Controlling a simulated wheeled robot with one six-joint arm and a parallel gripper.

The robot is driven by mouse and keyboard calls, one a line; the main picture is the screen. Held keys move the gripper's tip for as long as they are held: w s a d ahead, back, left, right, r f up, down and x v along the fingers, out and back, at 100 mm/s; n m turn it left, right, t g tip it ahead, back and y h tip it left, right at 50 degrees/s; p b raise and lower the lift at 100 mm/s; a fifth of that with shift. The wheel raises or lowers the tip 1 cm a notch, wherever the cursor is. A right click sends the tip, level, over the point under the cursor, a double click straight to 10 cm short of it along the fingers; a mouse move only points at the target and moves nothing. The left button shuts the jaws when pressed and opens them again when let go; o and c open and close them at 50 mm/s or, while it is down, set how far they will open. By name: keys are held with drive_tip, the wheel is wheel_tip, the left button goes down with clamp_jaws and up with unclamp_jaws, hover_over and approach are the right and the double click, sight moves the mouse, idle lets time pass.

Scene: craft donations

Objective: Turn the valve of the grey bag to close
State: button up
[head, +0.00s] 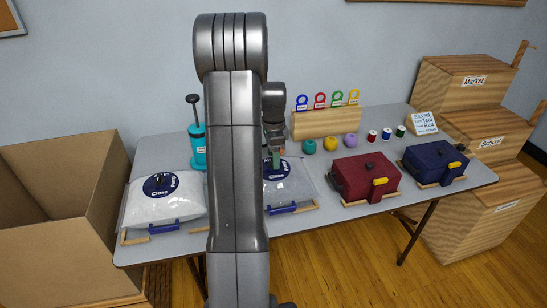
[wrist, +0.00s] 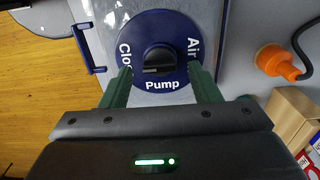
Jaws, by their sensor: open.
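The grey bag (head: 293,190) lies on the table, partly hidden behind my arm in the head view. Its valve is a round dark blue dial (wrist: 180,78) marked Close, Pump and Air, with a black knob (wrist: 158,62) at its centre. A lighter bar crosses the knob; I cannot tell which label it points to. My gripper (wrist: 160,76) is open, its green fingers apart over the dial on either side of the knob; I cannot tell whether they touch it. In the head view my gripper (head: 275,158) is above the bag's valve.
A white bag (head: 165,208) with a similar valve lies left, beside a teal pump (head: 197,146). An orange nozzle (wrist: 281,64) with a black hose lies near the dial. A cardboard box (head: 60,230) is far left.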

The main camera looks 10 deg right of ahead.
wheel_tip(320, 180, up, 13)
idle(0.3)
drive_tip(key=shift+f, duration=0.1)
wheel_tip(320, 180, down, 14)
drive_tip(key=shift+r, duration=0.1)
idle(0.6)
drive_tip(key=shift+r, duration=0.1)
